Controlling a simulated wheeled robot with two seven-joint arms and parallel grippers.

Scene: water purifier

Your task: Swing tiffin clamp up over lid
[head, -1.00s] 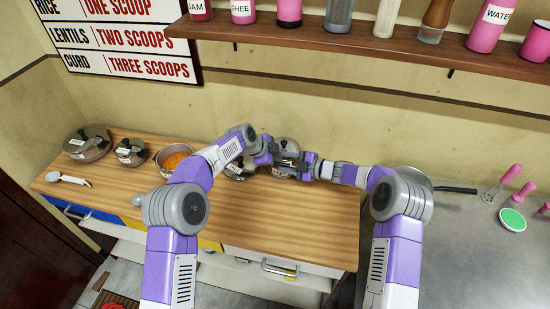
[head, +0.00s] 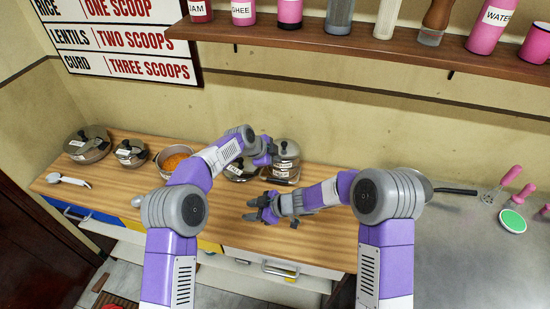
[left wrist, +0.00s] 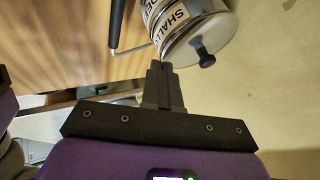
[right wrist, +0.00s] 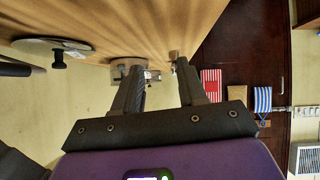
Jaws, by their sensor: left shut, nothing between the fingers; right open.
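The tiffin (head: 286,166) is a steel cylinder with white labels, upright near the back of the wooden counter. In the left wrist view the tiffin (left wrist: 195,32) shows its lid with a dark knob. A thin metal arm with a dark bar, which looks like the clamp (left wrist: 116,28), sticks out from its side, not over the lid. My left gripper (head: 272,152) is shut and empty at the tiffin's left; its tips (left wrist: 157,66) lie close to the lid edge, contact unclear. My right gripper (head: 262,208) is open and empty above the counter, in front of the tiffin; it also shows in the right wrist view (right wrist: 157,58).
A lidded pot (head: 238,174) stands just left of the tiffin. A shelf (head: 360,42) with jars hangs above.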

